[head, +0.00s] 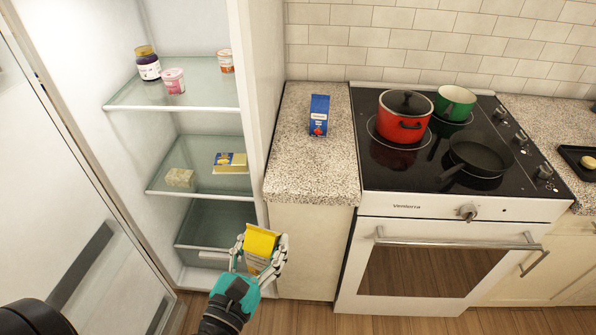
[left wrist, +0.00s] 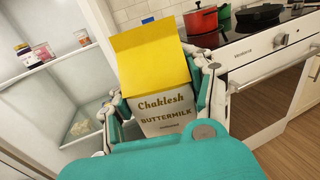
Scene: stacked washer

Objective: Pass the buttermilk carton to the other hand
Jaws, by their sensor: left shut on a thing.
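The buttermilk carton (left wrist: 155,80) has a yellow top and a white lower part lettered "Chaklesh Buttermilk". My left gripper (head: 258,255) is shut on it, with fingers on both sides, as the left wrist view also shows. In the head view the carton's yellow top (head: 260,243) shows between the fingers, in front of the fridge's lower edge and the counter cabinet. The carton is held in the air, and its lower part is mostly hidden in the head view. My right gripper is not in view.
The open fridge (head: 190,107) holds jars, cups and packets on its shelves. A blue carton (head: 319,115) stands on the speckled counter (head: 305,170). A red pot (head: 403,125), a green pot (head: 455,103) and a black pan (head: 480,157) sit on the stove. The floor in front of the oven looks clear.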

